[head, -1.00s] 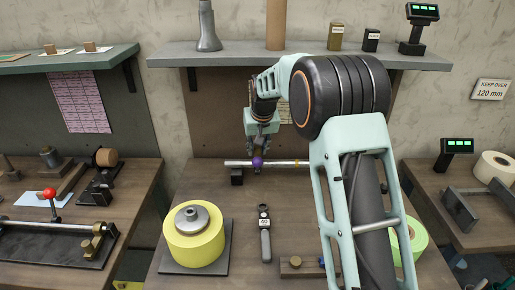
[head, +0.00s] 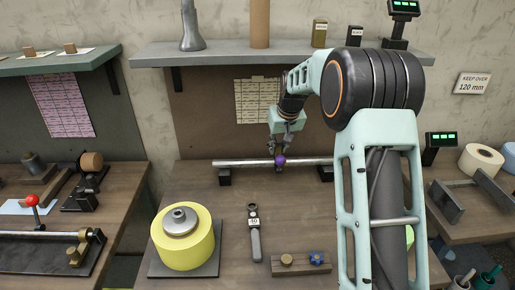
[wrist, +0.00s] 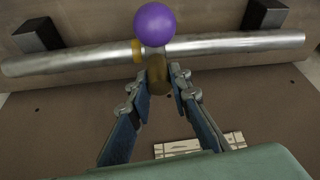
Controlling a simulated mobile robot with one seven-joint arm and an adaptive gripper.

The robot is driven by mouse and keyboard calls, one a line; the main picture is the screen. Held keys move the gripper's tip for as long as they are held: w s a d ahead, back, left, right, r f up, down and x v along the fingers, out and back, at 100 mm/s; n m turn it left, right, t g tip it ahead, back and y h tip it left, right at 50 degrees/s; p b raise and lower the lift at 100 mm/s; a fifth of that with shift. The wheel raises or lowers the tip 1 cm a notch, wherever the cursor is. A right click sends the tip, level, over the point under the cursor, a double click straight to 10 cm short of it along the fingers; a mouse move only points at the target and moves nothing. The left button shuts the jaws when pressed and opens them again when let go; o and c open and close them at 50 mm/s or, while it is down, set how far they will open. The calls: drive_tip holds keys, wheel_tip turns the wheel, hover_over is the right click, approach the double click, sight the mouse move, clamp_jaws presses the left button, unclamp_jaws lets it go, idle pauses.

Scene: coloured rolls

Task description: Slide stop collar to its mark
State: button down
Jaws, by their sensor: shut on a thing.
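A silver rod (head: 240,162) lies level across dark supports at the back of the middle bench; it also crosses the top of the wrist view (wrist: 225,44). The stop collar sits on the rod, with a purple ball knob (head: 280,160) that is large in the wrist view (wrist: 155,25) and a brass-coloured part (wrist: 158,72). My gripper (wrist: 160,82) is shut on that brass part. A yellow band (wrist: 137,51), seemingly the mark, circles the rod immediately left of the collar in the wrist view. The exact gap there is hard to tell.
Black rod supports (head: 224,177) (wrist: 36,36) stand near the rod's ends. A shelf (head: 230,54) overhangs behind.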

drive_tip(key=d, duration=0.2)
drive_tip(key=shift+d, duration=0.3)
drive_tip(key=c, duration=1.8)
unclamp_jaws()
drive_tip(key=shift+a, duration=0.1)
drive_tip(key=shift+o, duration=0.2)
drive_tip(key=v, duration=1.2)
